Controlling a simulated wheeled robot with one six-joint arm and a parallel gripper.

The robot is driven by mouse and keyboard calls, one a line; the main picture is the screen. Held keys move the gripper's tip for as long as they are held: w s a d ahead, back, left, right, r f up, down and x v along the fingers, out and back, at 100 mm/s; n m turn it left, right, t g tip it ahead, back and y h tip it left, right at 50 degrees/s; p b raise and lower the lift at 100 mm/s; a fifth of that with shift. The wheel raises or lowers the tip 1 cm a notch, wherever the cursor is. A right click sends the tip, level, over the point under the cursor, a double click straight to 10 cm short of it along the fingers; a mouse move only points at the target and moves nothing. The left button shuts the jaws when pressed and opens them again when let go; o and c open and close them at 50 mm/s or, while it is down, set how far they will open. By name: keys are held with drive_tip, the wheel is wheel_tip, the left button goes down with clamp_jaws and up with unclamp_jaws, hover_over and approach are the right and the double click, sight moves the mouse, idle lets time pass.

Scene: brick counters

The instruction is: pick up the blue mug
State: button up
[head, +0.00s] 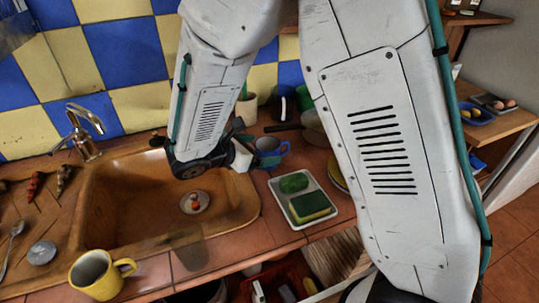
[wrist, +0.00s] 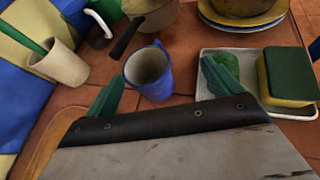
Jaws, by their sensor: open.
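The blue mug (wrist: 149,76) stands upright on the tiled counter, its open rim facing my wrist camera. In the head view the blue mug (head: 267,152) stands just right of the sink, with its handle toward the right. My gripper (wrist: 163,86) is open, with one green fingertip low to the left of the mug and the other to its right. The fingers appear apart from the mug, and nothing is held. The dark wrist housing covers the lower part of the wrist view.
A white tray (wrist: 235,55) with green and yellow sponges lies right of the mug. A beige cup (wrist: 60,66) stands to the left, and a pan (wrist: 152,14) with a dark handle lies behind. The sink (head: 130,222) and a yellow mug (head: 95,275) are on the left.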

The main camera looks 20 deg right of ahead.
sight(275, 147)
drive_tip(key=shift+w+a+f+n+t, duration=0.55)
drive_tip(key=shift+a+f+n, duration=0.15)
drive_tip(key=shift+f, duration=0.15)
drive_tip(key=shift+w+d+f, duration=0.2)
drive_tip(key=shift+d, duration=0.05)
drive_tip(key=x, duration=0.7)
drive_tip(key=shift+w+r, duration=0.1)
drive_tip(key=shift+r, duration=0.05)
drive_tip(key=shift+a, duration=0.1)
drive_tip(key=c, duration=1.2)
